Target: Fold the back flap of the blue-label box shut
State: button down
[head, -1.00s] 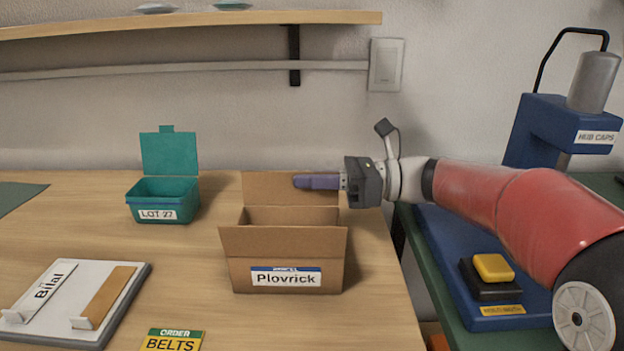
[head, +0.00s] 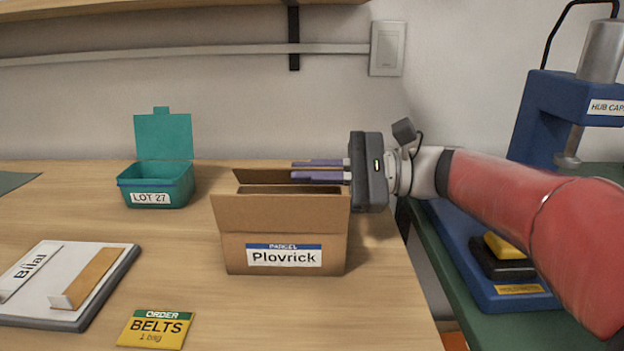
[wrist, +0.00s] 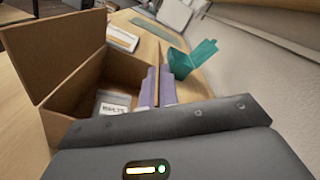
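The blue-label box (head: 284,235), marked "Plovrick", stands open on the bench. Its front flap (head: 280,212) is raised towards me. It stands large at the left of the wrist view (wrist: 52,45). The back flap (head: 262,177) slants at the far side, partly hidden behind the fingers and front flap. My gripper (head: 319,169) reaches in from the right with its purple fingers one on each side of the back flap, closed onto it. In the wrist view the fingers (wrist: 157,86) pinch the flap's thin edge. A white card marked "BELTS" (wrist: 113,104) lies inside the box.
An open teal "LOT 27" box (head: 155,185) stands behind to the left. A clipboard-like board (head: 65,285) and a yellow "BELTS" card (head: 155,328) lie in front. A blue press (head: 550,115) stands at the right. The wall is close behind.

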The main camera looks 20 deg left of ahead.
jog(key=shift+s+d+f+n+b, duration=0.1)
jog(key=shift+s+f+n+b, duration=0.2)
jog(key=shift+n+b, duration=0.55)
jog(key=shift+s+d+f+n+b, duration=0.1)
jog(key=shift+s+f+n+b, duration=0.15)
jog(key=shift+n+b, duration=0.6)
jog(key=shift+n, duration=0.3)
jog(key=c, duration=1.6)
grip_release()
jog(key=shift+f, duration=0.1)
jog(key=shift+c, duration=0.2)
